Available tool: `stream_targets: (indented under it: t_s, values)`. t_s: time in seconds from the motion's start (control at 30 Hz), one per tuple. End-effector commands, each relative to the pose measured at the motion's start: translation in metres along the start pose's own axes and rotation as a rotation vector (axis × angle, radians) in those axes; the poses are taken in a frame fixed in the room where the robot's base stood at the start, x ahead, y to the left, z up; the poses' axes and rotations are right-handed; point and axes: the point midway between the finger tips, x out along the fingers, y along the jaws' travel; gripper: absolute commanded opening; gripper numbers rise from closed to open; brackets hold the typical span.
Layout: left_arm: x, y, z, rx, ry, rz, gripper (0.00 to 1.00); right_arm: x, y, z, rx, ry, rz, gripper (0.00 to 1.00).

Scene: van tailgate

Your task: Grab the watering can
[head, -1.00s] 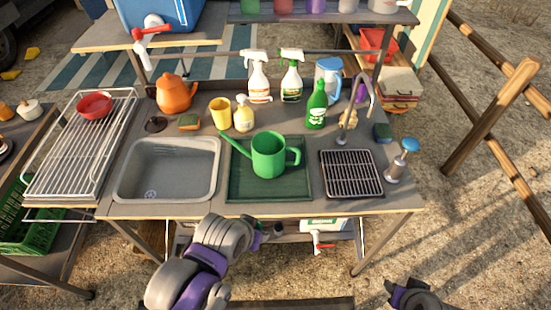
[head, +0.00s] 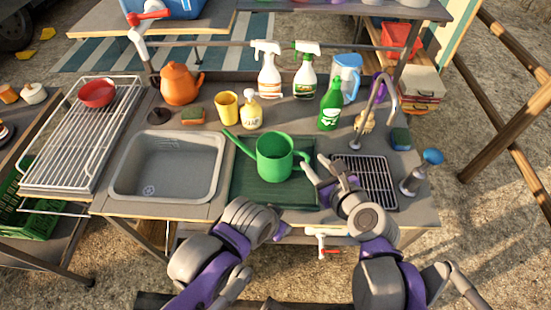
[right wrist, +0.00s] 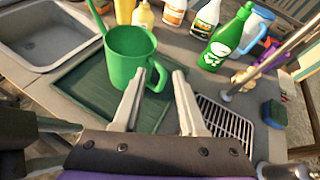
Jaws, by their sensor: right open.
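The green watering can (head: 274,158) stands upright on a dark green tray (head: 245,190), with its spout to the left and its handle to the right. It also shows in the right wrist view (right wrist: 124,58). My right gripper (head: 322,170) is open just right of the handle. In the right wrist view the handle appears between the two fingertips of the right gripper (right wrist: 160,72); I cannot tell whether they touch it. My left gripper (head: 279,231) is low at the counter's front edge, and its fingers are too small and dark to read.
A sink basin (head: 168,165) lies left of the tray and a black drain grid (head: 375,185) right of it. Behind stand a yellow cup (head: 227,106), a soap bottle (head: 250,114), a green bottle (head: 330,106) and a tap (head: 383,88). A blue-topped pump (head: 423,170) stands far right.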

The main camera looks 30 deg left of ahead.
Motion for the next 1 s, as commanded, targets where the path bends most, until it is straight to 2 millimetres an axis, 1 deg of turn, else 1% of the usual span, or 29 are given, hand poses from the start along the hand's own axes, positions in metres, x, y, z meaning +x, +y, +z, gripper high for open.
stream_targets:
  t_s: [0.1,0.2,0.4,0.5,0.67,0.77,0.9,1.0]
  values:
    - [0.001,0.000,0.001,0.000,-0.001,0.000,0.50,0.010,0.006,0.006,0.094,-0.022,0.010,0.41]
    - [0.002,0.000,0.001,0.000,-0.001,0.000,0.50,0.021,0.007,0.008,0.116,-0.028,0.012,0.41]
    - [0.003,0.000,0.003,0.000,-0.002,0.000,0.50,0.051,0.007,0.009,0.113,-0.026,0.012,0.41]
    - [0.004,0.000,0.003,0.000,-0.002,0.000,0.50,0.060,0.007,0.009,0.114,-0.026,0.011,0.41]
    - [0.003,0.000,0.003,0.000,-0.002,0.000,0.50,0.069,0.007,0.010,0.112,-0.026,0.010,0.41]
    - [0.003,0.000,0.002,0.000,-0.001,0.000,0.50,0.080,0.009,0.011,0.112,-0.026,0.011,0.41]
    - [0.001,0.000,0.001,0.000,-0.001,0.000,0.50,0.101,0.011,0.014,0.112,-0.026,0.012,0.41]
    - [0.001,0.000,0.001,0.000,-0.001,0.000,0.50,0.111,0.010,0.013,0.111,-0.025,0.011,0.41]
